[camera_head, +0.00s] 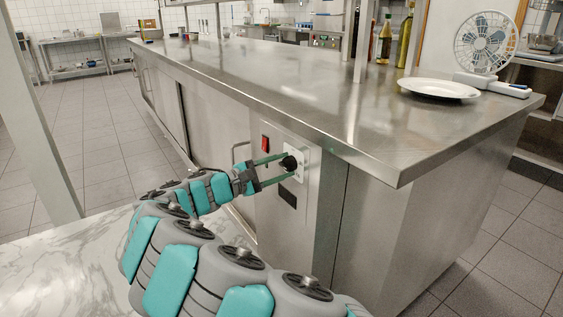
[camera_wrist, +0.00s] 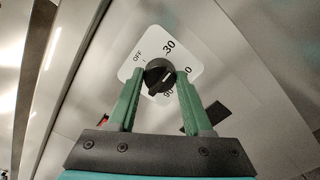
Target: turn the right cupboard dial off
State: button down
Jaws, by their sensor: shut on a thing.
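The dial is a round black knob (camera_head: 290,163) on a white plate on the steel cupboard's front panel. In the wrist view the dial (camera_wrist: 157,77) sits between my two green fingers. The white plate (camera_wrist: 151,47) shows OFF at its upper left and 30 at its upper right. Other numbers at the right and below are partly hidden by a finger and the knob. My gripper (camera_head: 284,167) reaches the panel from the left and is shut on the dial, one finger each side.
A red switch (camera_head: 265,144) is left of the dial, and a dark square (camera_head: 288,197) is below it. The steel worktop (camera_head: 330,110) overhangs the panel. A white plate (camera_head: 439,89), a fan (camera_head: 485,43) and bottles (camera_head: 404,40) stand on top.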

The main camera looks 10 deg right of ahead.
jog(key=n, duration=0.4)
jog(key=shift+n, duration=0.3)
jog(key=n, duration=0.4)
jog(key=shift+w+a+n, duration=0.1)
jog(key=shift+n, duration=0.2)
jog(key=n, duration=0.3)
jog(key=shift+n, duration=2.5)
jog(key=shift+c, duration=1.6)
grip_release()
